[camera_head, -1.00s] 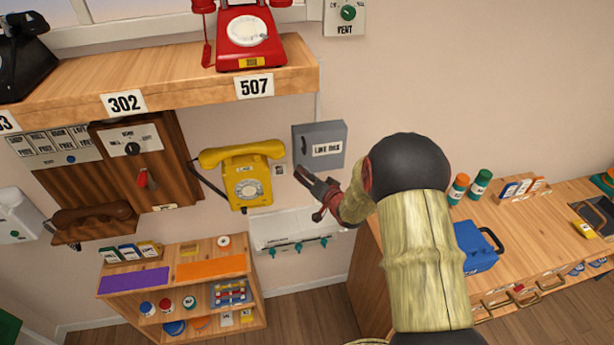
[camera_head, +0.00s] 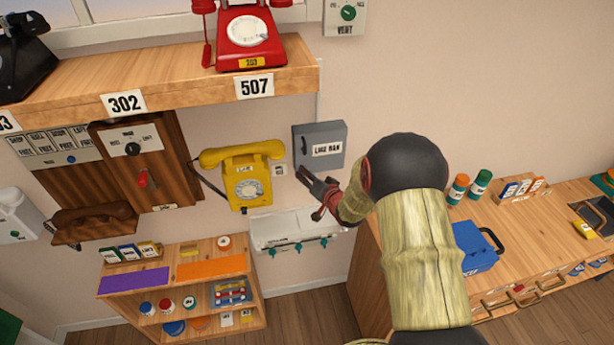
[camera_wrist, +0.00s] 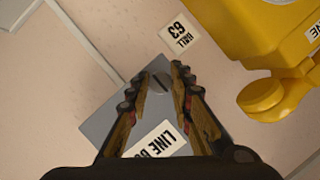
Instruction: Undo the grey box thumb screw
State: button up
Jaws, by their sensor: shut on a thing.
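The grey box (camera_head: 331,134) with a "LINE BOX" label hangs on the wall, right of the yellow phone. Its lid looks shut. In the wrist view the box (camera_wrist: 97,127) fills the middle behind my fingers. The round, slotted thumb screw (camera_wrist: 162,86) is near the box's edge, between my two fingers. My gripper (camera_head: 301,172) is at the box's lower left corner in the head view, where it hides the screw. In the wrist view my gripper (camera_wrist: 160,74) is shut on the thumb screw, one finger on each side.
The yellow phone (camera_head: 247,182) is close on the left, with a small "BELL 63" tag (camera_wrist: 180,33) between it and the box. A white panel with teal knobs (camera_head: 293,231) is below. The wooden shelf (camera_head: 190,81) is above left. Bare wall lies right of the box.

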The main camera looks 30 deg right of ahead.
grip_shut()
jog(key=n+t+h+b, duration=0.1)
jog(key=n+h+b, duration=0.2)
jog(key=n, duration=0.7)
jog(key=n+t+h+b, duration=0.2)
jog(key=n+h+b, duration=0.1)
jog(key=n, duration=0.8)
jog(key=n+t+h+b, duration=0.1)
jog(key=n+h+b, duration=0.2)
jog(key=n, duration=0.8)
jog(key=shift+a+f+t+h+b, duration=0.15)
jog(key=shift+f+t+h+b, duration=0.2)
jog(key=shift+b, duration=0.7)
jog(key=shift+n, duration=0.5)
jog(key=o, duration=1)
grip_release()
